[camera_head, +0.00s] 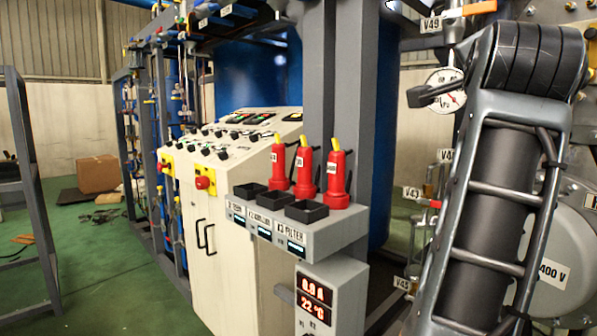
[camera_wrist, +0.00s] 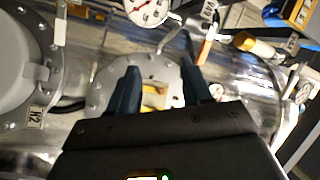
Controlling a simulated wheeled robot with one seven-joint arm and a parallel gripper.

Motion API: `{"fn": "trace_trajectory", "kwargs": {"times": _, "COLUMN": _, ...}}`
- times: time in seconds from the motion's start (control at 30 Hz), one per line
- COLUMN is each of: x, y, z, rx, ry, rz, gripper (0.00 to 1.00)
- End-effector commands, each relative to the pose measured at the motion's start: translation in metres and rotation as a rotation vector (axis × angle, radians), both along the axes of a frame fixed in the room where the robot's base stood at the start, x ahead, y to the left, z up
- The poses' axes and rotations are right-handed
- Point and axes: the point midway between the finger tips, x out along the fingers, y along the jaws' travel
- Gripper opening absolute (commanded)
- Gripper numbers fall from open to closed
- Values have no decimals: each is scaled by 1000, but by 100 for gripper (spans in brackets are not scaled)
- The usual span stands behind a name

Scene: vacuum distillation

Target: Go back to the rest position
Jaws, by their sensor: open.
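My gripper (camera_wrist: 158,85) shows in the wrist view with its two dark fingers apart and nothing visible between them. Behind the fingers is a round bolted metal flange (camera_wrist: 102,92) with a yellow part (camera_wrist: 154,96) at its middle. I cannot tell how far the fingertips are from it. In the head view my arm fills the right side, in front of the steel vessel. A dark piece beside the pressure gauge there may be part of my gripper, but I cannot tell.
The pressure gauge (camera_head: 450,92) and valves tagged V49 (camera_head: 431,25) and V43 (camera_head: 411,193) crowd close around my arm. A white control cabinet (camera_head: 208,235) and three red plugs (camera_head: 306,170) stand left of it.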

Motion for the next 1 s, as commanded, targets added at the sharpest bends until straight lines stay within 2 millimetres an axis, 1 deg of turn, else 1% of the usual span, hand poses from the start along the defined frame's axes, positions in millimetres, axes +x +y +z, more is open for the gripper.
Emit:
{"fn": "trace_trajectory", "kwargs": {"times": 0.03, "x": 1, "y": 1, "z": -23, "rx": -61, "ry": 24, "rz": -3, "gripper": 49}}
{"fn": "trace_trajectory", "kwargs": {"times": 0.27, "x": -5, "y": 6, "z": -110, "rx": -306, "ry": 99, "rz": 13, "gripper": 49}}
{"fn": "trace_trajectory", "kwargs": {"times": 0.3, "x": -8, "y": 7, "z": -125, "rx": -346, "ry": 111, "rz": 18, "gripper": 49}}
{"fn": "trace_trajectory", "kwargs": {"times": 0.37, "x": -13, "y": 9, "z": -148, "rx": -404, "ry": 131, "rz": 29, "gripper": 49}}
{"fn": "trace_trajectory", "kwargs": {"times": 0.4, "x": -17, "y": 9, "z": -164, "rx": -440, "ry": 144, "rz": 37, "gripper": 49}}
{"fn": "trace_trajectory", "kwargs": {"times": 0.47, "x": -24, "y": 10, "z": -186, "rx": -494, "ry": 164, "rz": 52, "gripper": 49}}
{"fn": "trace_trajectory", "kwargs": {"times": 0.6, "x": -47, "y": 12, "z": -239, "rx": -609, "ry": 210, "rz": 88, "gripper": 49}}
{"fn": "trace_trajectory", "kwargs": {"times": 0.67, "x": -58, "y": 13, "z": -261, "rx": -653, "ry": 230, "rz": 107, "gripper": 49}}
{"fn": "trace_trajectory", "kwargs": {"times": 0.7, "x": -66, "y": 14, "z": -275, "rx": -681, "ry": 242, "rz": 118, "gripper": 49}}
{"fn": "trace_trajectory", "kwargs": {"times": 0.77, "x": -80, "y": 15, "z": -297, "rx": -721, "ry": 261, "rz": 139, "gripper": 49}}
{"fn": "trace_trajectory", "kwargs": {"times": 0.8, "x": -90, "y": 15, "z": -310, "rx": -748, "ry": 273, "rz": 153, "gripper": 49}}
{"fn": "trace_trajectory", "kwargs": {"times": 0.87, "x": -105, "y": 16, "z": -330, "rx": -781, "ry": 291, "rz": 174, "gripper": 49}}
{"fn": "trace_trajectory", "kwargs": {"times": 1.0, "x": -145, "y": 18, "z": -373, "rx": -852, "ry": 331, "rz": 227, "gripper": 49}}
